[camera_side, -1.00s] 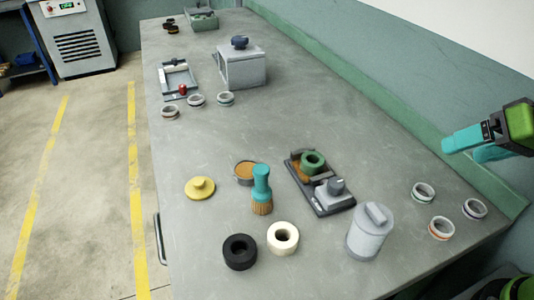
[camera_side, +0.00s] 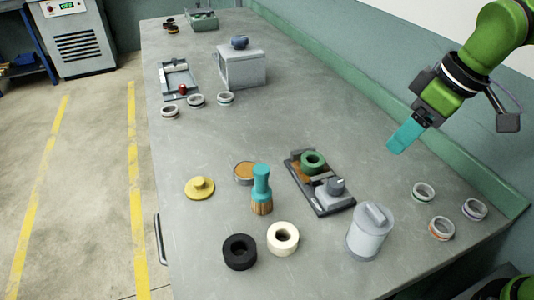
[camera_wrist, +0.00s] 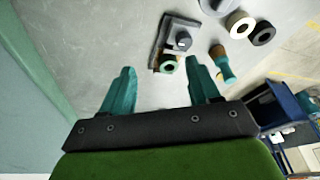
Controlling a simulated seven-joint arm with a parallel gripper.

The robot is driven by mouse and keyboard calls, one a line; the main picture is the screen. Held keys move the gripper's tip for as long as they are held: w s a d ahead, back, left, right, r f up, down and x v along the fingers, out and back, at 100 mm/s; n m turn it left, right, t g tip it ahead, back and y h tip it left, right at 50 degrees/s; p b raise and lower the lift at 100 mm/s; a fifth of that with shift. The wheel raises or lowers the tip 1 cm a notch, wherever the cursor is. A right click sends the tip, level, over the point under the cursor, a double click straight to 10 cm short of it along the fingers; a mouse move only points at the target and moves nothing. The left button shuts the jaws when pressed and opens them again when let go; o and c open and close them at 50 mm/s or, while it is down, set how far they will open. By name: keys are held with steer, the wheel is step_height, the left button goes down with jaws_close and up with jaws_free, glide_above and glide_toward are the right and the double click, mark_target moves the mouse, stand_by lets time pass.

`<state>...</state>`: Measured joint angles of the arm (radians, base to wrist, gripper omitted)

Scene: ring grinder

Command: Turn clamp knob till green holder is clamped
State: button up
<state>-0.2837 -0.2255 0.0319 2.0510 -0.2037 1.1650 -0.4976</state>
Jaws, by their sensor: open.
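The green holder (camera_side: 313,162) is a round green ring on the far end of a dark fixture tray (camera_side: 322,209). The clamp knob (camera_side: 336,186) is a dark grey knob on a light grey block at the tray's near end. In the wrist view the holder (camera_wrist: 167,64) and the knob (camera_wrist: 183,42) show beyond the fingers, near the top middle. Whether the clamp touches the holder is too small to tell. My gripper (camera_side: 394,146) has teal fingers and hangs above the bench, up and right of the fixture. In the wrist view my gripper (camera_wrist: 161,82) is open and empty.
A teal brush (camera_side: 262,190) stands left of the fixture, with a black ring (camera_side: 240,262) and a cream ring (camera_side: 273,248) in front. A grey lidded canister (camera_side: 368,243) stands near right of it. Several metal rings lie at the right.

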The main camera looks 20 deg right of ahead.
mark_target(336, 183)
steer(key=w+a+r+n+g+h, duration=0.35)
steer(key=a+n, duration=0.55)
steer(key=n, duration=1)
steer(key=shift+n+y, duration=0.3)
steer(key=shift+y, duration=0.35)
steer(key=f, duration=0.5)
steer(key=w+f, duration=0.1)
steer(key=f, duration=1)
steer(key=shift+w+d+f, duration=0.15)
steer(key=shift+f, duration=0.25)
steer(key=c, duration=1)
steer(key=shift+c, duration=0.2)
